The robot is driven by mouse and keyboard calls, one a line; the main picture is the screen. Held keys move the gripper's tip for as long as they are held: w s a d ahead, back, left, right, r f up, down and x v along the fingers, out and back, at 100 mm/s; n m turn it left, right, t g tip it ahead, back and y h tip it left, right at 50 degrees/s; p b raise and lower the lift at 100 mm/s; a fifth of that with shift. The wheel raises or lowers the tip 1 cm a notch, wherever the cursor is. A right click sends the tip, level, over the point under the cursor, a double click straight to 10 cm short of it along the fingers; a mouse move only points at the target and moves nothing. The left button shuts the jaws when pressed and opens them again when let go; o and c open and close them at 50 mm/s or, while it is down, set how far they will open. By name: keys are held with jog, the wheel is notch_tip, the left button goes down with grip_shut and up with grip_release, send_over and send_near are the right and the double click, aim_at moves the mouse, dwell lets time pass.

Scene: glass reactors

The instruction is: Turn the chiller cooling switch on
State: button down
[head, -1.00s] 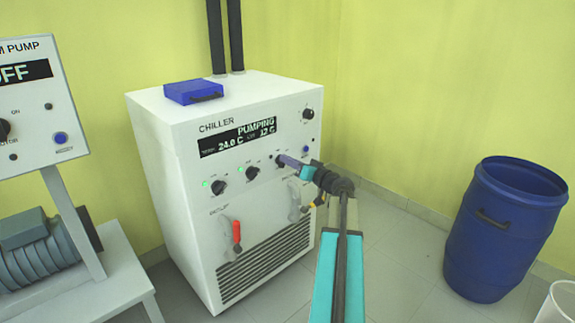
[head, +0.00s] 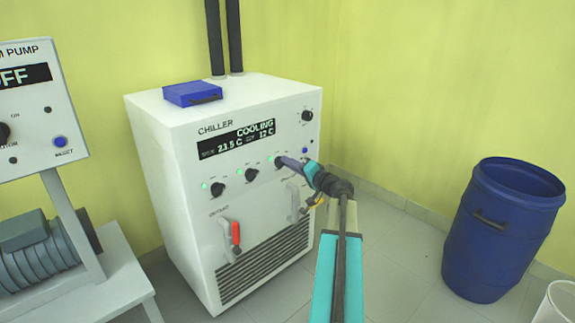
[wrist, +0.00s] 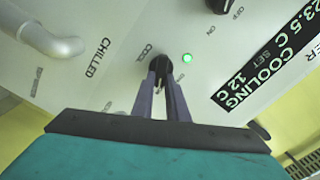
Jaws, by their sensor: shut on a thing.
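The white chiller (head: 180,190) stands in the middle of the head view. Its display (head: 237,138) reads COOLING, 23.5 C and 12 C. The black cooling knob (wrist: 158,68), labelled COOL, is between the fingers of my gripper (wrist: 162,80) in the wrist view. A green lamp (wrist: 187,58) is lit beside this knob. In the head view my gripper (head: 284,161) is at the rightmost knob of the row, and the fingers partly hide it. My gripper is shut on the knob. Two other knobs (head: 219,189) to the left have lit green lamps.
A red-handled valve (head: 236,233) and a grey pipe (wrist: 55,42) stick out from the chiller's front. A blue box (head: 192,93) lies on top. A pump panel (head: 35,110) stands at left, a blue barrel (head: 505,230) at right. Floor between chiller and barrel is clear.

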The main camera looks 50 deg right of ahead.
jog(key=shift+w+r, duration=0.1)
jog(key=shift+r, duration=0.05)
jog(key=c, duration=1.8)
grip_release()
jog(key=shift+a, duration=0.1)
jog(key=shift+o, duration=0.3)
jog(key=shift+s, duration=0.2)
jog(key=s+p, duration=0.2)
jog(key=s, duration=1.1)
jog(key=shift+s+a, duration=0.25)
jog(key=shift+a, duration=0.2)
